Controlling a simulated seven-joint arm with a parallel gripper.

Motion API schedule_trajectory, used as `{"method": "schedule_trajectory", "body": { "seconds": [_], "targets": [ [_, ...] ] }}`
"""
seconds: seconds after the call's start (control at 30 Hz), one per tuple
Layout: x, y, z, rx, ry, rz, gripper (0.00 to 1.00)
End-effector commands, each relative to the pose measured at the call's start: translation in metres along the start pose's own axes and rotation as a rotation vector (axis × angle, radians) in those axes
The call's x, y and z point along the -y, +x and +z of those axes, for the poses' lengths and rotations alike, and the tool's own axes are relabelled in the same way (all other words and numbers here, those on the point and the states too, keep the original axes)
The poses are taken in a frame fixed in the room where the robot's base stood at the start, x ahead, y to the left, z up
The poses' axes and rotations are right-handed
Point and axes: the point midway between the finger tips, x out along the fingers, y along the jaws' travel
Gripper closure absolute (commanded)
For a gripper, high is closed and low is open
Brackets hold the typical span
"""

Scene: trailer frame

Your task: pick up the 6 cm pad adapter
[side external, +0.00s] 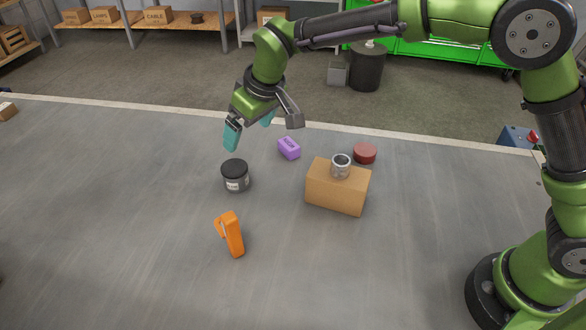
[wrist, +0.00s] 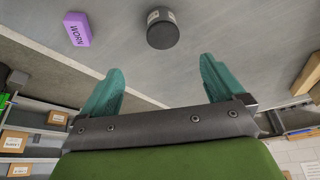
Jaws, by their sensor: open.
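A short silver metal cylinder with an open top (side external: 341,166) stands upright on a brown cardboard box (side external: 335,188) in the side view. It looks the most like the pad adapter, but no label on it can be read. It does not show in the wrist view. My gripper (side external: 250,128) is open and empty above the table, to the left of the box and well apart from the cylinder. Its two teal fingers also show spread apart in the wrist view (wrist: 160,70), with nothing between them.
A black-lidded jar (side external: 235,176) stands near and below my gripper. A purple block (side external: 289,148), marked WORN in the wrist view (wrist: 76,29), lies between jar and box. A red disc (side external: 365,153) is behind the box. An orange tool (side external: 231,234) is nearer. The left tabletop is mostly clear.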

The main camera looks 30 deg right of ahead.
Motion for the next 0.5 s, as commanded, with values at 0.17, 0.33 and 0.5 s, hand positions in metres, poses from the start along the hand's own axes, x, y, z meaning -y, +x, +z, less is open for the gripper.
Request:
{"method": "schedule_trajectory", "body": {
  "seconds": [0.17,0.33,0.5],
  "targets": [
    [-0.002,0.023,-0.001,-0.001,-0.01,0.005,0.04],
    [-0.002,0.061,-0.001,0.0,-0.009,0.005,0.04],
    [-0.002,0.094,-0.002,-0.003,-0.009,0.004,0.04]
  ]
}}
